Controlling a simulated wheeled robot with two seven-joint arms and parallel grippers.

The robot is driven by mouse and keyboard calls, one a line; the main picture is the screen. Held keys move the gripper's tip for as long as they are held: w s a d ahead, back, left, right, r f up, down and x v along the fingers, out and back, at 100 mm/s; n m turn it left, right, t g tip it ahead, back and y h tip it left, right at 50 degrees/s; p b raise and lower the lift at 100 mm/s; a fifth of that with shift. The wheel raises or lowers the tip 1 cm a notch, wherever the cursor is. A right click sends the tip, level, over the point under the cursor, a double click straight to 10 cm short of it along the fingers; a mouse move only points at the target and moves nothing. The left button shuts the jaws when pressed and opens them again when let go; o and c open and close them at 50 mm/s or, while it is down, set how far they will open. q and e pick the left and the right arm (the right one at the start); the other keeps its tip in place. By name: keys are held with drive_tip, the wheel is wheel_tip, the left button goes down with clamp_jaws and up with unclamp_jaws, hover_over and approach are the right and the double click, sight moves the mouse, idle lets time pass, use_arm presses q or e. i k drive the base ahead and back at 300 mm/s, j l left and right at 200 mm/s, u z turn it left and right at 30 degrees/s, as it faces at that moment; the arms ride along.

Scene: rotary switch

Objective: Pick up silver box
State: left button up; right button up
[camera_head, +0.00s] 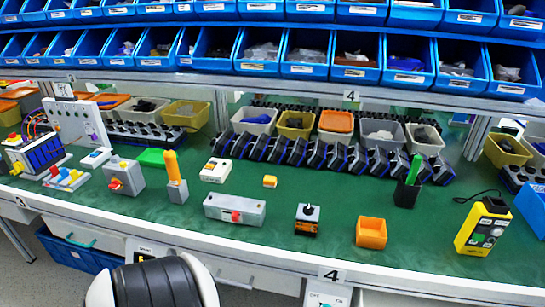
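A long silver-grey box (235,210) with a red switch on its front face lies on the green worktop, left of centre and near the front edge. A second, smaller grey box (124,177) with a red knob stands further left. Both boxes rest on the worktop, and nothing is seen holding them. Neither of my grippers shows in the head view.
Close to the long box are an orange-handled tool in a grey holder (177,188), a white device (215,170), a small yellow block (270,181) and a black-and-grey button device (307,219). An orange bin (371,232) and yellow device (483,227) stand right. Blue bins (260,50) line the back.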

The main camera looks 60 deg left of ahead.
sight(221, 206)
drive_tip(key=u, duration=2.55)
drive_tip(key=i+j, duration=0.05)
